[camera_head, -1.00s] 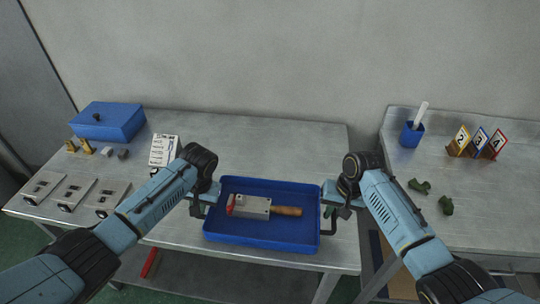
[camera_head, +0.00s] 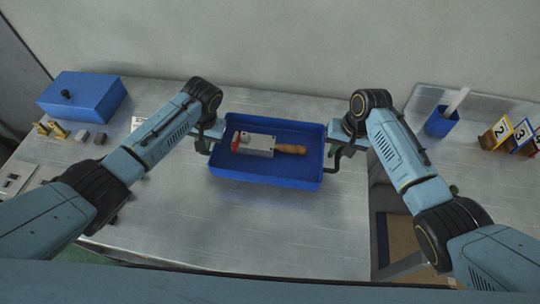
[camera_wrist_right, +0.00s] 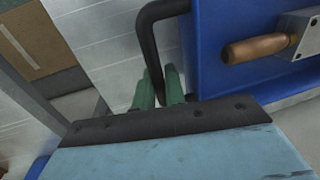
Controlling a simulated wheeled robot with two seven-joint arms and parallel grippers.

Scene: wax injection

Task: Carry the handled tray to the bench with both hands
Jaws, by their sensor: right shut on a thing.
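The blue handled tray (camera_head: 265,180) is over the bench (camera_head: 240,235), its black handles at its left and right sides. It looks level; I cannot tell whether its base touches the bench. A metal block (camera_head: 258,144) with a red part and a wooden handle lies in it. My right gripper (camera_wrist_right: 158,92) has its green fingers closed around the black right handle (camera_wrist_right: 149,40) in the right wrist view. My left gripper (camera_head: 206,143) is at the left handle (camera_head: 201,146) in the head view; its fingers are too hidden to show their state.
A blue lidded box (camera_head: 85,97) and small brass and grey parts (camera_head: 60,130) stand at the bench's left. Beyond a gap, a second table holds a blue cup (camera_head: 440,122) and numbered cards (camera_head: 500,135). Bench around the tray is mostly clear.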

